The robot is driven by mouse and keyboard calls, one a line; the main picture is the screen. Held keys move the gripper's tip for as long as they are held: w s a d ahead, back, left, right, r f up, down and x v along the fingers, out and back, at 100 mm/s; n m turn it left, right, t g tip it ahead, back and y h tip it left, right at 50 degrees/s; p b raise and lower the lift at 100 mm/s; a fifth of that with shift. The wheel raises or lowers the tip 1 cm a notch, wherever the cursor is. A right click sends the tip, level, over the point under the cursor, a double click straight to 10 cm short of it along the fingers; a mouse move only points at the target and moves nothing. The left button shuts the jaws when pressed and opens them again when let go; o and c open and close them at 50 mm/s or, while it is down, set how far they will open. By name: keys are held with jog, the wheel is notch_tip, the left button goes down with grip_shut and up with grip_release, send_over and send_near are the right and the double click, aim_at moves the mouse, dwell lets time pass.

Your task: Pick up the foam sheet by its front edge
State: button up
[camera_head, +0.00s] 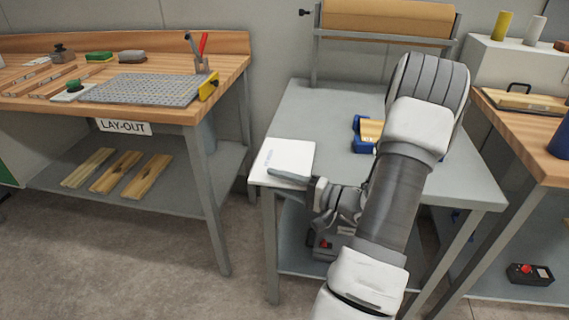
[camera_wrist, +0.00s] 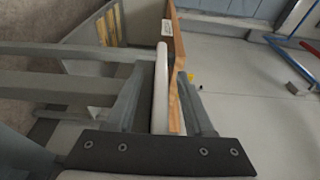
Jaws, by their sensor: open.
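The foam sheet (camera_head: 293,155) is a white flat piece with faint print, lying at the front left corner of the grey table (camera_head: 300,103). My gripper (camera_head: 287,178) is at its front edge, with one grey finger showing over the sheet. In the wrist view the sheet shows edge-on as a white strip (camera_wrist: 160,95) between the two spread fingers of my gripper (camera_wrist: 160,100). The fingers stand on either side of it, with gaps. The lower finger is hidden in the head view.
A blue holder (camera_head: 360,143) with a tan roll stands on the table, partly behind my arm. A brown roll (camera_head: 388,19) hangs on a rack at the back. The wooden LAY-OUT bench (camera_head: 192,112) stands left, another wooden bench (camera_head: 545,170) right.

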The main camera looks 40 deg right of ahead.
jog(key=shift+w, duration=0.15)
grip_shut()
jog(key=shift+r, duration=0.1)
dwell(0.3)
